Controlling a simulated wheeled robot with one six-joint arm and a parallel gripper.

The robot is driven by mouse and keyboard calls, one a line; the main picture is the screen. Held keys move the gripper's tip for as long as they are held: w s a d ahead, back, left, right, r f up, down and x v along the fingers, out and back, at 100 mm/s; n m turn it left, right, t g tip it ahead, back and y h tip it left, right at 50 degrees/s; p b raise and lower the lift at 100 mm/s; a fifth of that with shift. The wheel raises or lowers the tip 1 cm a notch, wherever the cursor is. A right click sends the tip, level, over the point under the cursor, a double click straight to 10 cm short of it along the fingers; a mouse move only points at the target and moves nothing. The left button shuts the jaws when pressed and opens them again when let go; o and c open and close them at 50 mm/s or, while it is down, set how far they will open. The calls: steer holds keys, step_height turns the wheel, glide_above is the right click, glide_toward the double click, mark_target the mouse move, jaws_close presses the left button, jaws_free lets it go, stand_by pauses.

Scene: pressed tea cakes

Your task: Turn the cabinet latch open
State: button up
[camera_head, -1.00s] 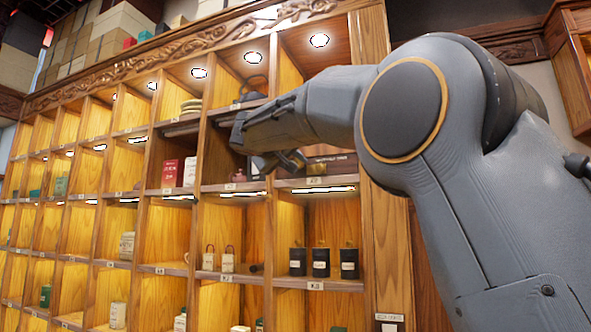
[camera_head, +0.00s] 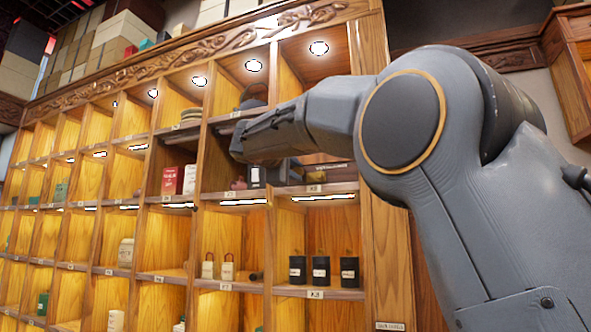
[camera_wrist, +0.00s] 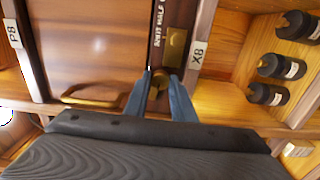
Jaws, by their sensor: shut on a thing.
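In the wrist view, the two blue fingers of my gripper (camera_wrist: 163,98) are closed around a small brass latch knob (camera_wrist: 159,78). The knob sits at the edge of a brown cabinet door (camera_wrist: 95,45), beside a brass plate (camera_wrist: 175,45) on a dark strip with partly readable lettering. The fingers cover part of the knob, so its exact angle is hard to tell. A curved brass handle (camera_wrist: 92,99) is on the door, left of the fingers. In the head view, my gripper's end reaches the upper shelves, and its fingertips are hidden.
Black canisters (camera_wrist: 283,66) stand in the bay right of the door. Labels X8 (camera_wrist: 198,52) and P8 (camera_wrist: 13,36) are on the uprights. In the head view, red and white boxes (camera_head: 180,180) and a dark box (camera_head: 256,177) stand near my gripper.

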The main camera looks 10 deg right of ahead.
steer(key=shift+n+p, duration=0.3)
steer(key=shift+n, duration=0.9)
steer(key=o, duration=1.1)
steer(key=shift+c, duration=0.2)
steer(key=shift+a, duration=0.1)
steer(key=b+v, duration=0.3)
steer(key=v, duration=0.4)
steer(key=shift+s+a, duration=0.2)
steer(key=shift+s, duration=0.15)
